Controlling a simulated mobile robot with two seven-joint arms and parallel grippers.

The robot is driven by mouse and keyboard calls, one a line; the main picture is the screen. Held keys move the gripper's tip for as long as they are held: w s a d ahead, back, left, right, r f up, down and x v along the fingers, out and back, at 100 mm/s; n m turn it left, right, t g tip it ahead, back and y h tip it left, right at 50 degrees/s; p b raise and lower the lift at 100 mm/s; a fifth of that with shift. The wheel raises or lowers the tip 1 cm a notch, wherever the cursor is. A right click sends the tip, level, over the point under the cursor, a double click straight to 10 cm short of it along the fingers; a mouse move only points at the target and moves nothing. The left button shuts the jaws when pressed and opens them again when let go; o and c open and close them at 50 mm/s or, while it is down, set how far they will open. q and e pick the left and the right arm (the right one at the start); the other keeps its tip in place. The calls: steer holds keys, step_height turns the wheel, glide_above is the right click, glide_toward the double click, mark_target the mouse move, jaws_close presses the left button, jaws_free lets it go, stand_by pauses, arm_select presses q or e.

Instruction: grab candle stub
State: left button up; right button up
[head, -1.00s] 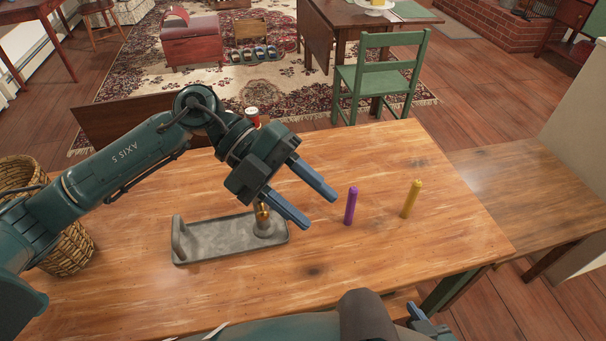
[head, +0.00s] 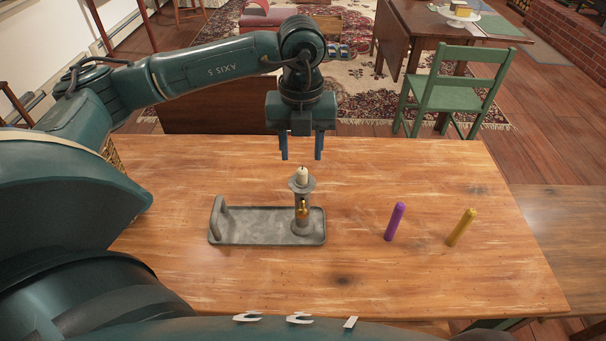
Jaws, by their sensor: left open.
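The short cream candle stub (head: 302,174) stands upright on top of a grey candle holder (head: 299,226), which has a small gold-coloured part (head: 303,209) at its front. The holder stands at the right end of a grey tray (head: 255,238) with a raised handle at its left end. My left gripper (head: 301,156) is open and points down, with its two blue fingers spread above or slightly behind the stub. Nothing is between the fingers, and they look apart from the stub. My right gripper is not in view.
The table between the tray and the purple candle is bare. A green chair (head: 455,92) stands beyond the table.

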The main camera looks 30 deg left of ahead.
mark_target(302, 167)
arm_select(q)
steer(key=f, duration=0.2)
steer(key=f+p, duration=0.1)
steer(key=f, duration=0.2)
steer(key=shift+w+f, duration=0.2)
steer(key=shift+f, duration=0.15)
jaws_close()
